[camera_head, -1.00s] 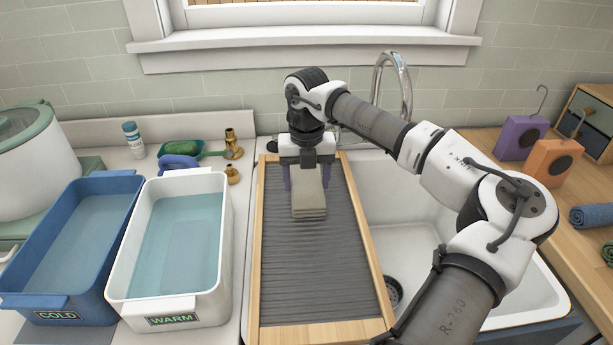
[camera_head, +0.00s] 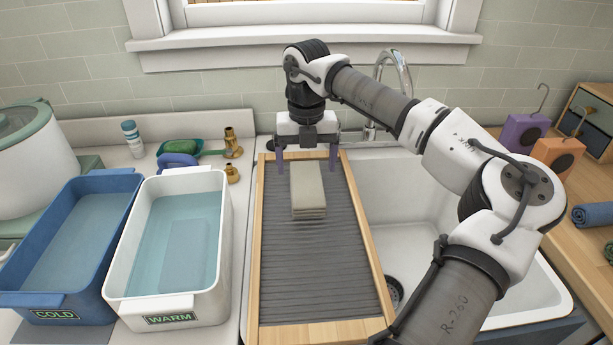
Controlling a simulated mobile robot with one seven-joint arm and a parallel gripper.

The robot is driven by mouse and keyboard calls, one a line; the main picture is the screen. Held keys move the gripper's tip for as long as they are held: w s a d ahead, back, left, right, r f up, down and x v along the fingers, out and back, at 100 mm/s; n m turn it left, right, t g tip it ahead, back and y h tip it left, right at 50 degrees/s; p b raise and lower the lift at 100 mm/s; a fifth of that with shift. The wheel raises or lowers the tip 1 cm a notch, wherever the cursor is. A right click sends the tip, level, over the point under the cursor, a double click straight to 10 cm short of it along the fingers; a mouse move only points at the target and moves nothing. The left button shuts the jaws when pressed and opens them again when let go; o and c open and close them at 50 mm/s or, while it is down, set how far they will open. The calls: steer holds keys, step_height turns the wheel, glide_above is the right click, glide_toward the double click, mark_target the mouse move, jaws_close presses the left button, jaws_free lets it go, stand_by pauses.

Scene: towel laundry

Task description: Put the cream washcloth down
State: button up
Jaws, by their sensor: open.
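The cream washcloth (camera_head: 308,190) is a folded, greyish-cream stack. It lies on the upper part of the ribbed washboard (camera_head: 285,275), which has a wooden frame. My gripper (camera_head: 307,168) is open, with its two purple fingers spread wide at the far end of the cloth. The fingers stand apart from the cloth on its left and right. The gripper holds nothing.
A white WARM basin (camera_head: 124,280) and a blue COLD basin (camera_head: 22,285), both with water, stand left of the washboard. A white sink (camera_head: 400,220) with a chrome faucet (camera_head: 402,75) lies to the right. Purple (camera_head: 520,133) and orange (camera_head: 553,160) hooked objects stand on the wooden counter.

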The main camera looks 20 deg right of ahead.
mark_target(307, 182)
step_height(307, 182, up, 8)
steer(key=shift+f+b, duration=0.15)
steer(key=shift+b, duration=0.25)
